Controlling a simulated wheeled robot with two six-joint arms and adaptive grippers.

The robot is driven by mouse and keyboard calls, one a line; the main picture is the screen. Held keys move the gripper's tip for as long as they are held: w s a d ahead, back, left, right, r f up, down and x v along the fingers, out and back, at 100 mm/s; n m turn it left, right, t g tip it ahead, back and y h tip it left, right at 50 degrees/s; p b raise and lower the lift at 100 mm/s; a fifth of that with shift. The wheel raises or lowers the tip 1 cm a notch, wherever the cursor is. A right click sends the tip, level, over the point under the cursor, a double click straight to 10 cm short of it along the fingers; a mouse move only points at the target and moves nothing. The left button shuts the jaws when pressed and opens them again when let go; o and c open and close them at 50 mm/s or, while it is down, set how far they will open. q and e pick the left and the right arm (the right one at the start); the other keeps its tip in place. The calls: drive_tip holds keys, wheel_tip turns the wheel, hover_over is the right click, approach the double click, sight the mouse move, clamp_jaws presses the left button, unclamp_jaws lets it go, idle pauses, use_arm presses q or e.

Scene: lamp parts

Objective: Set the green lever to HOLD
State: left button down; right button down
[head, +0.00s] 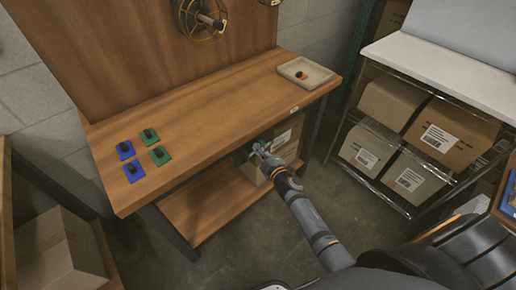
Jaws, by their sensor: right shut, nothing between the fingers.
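Two small green plates with dark levers sit on the left part of the wooden bench: a rear green lever (149,136) and a front green lever (160,156). No HOLD marking is readable at this size, and I cannot tell the lever positions. My right gripper (257,149) is shut and empty, in front of the bench's front edge, to the right of the levers and well apart from them. My left gripper is not in view.
Two blue plates with dark levers, a rear one (125,150) and a front one (132,171), sit left of the green ones. A beige tray (318,80) holds small parts at the bench's right end. The bench top (225,110) between is clear. Boxes fill a rack (400,70).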

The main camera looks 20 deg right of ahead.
drive_tip(key=f+m+y+p, duration=0.1)
drive_tip(key=m+p, duration=0.1)
drive_tip(key=m, duration=0.1)
drive_tip(key=d+f+m+g+p, duration=0.1)
drive_tip(key=f+m+p, duration=0.1)
drive_tip(key=m, duration=0.1)
drive_tip(key=w+d+f+m+g+y+p, duration=0.1)
drive_tip(key=f+m+p, duration=0.1)
drive_tip(key=m, duration=0.1)
drive_tip(key=shift+d+f+y+p, duration=0.1)
drive_tip(key=shift+d+y+p, duration=0.15)
drive_tip(key=shift+y+p, duration=0.1)
idle(0.3)
drive_tip(key=shift+s+f, duration=0.1)
idle(0.5)
wheel_tip(320, 180, up, 6)
drive_tip(key=p, duration=0.5)
drive_tip(key=shift+f+p, duration=0.15)
drive_tip(key=shift+p, duration=0.2)
drive_tip(key=f+p+v, duration=0.2)
drive_tip(key=v, duration=0.7)
drive_tip(key=shift+s+d+r, duration=0.2)
drive_tip(key=shift+s+r, duration=0.2)
drive_tip(key=shift+s, duration=0.05)
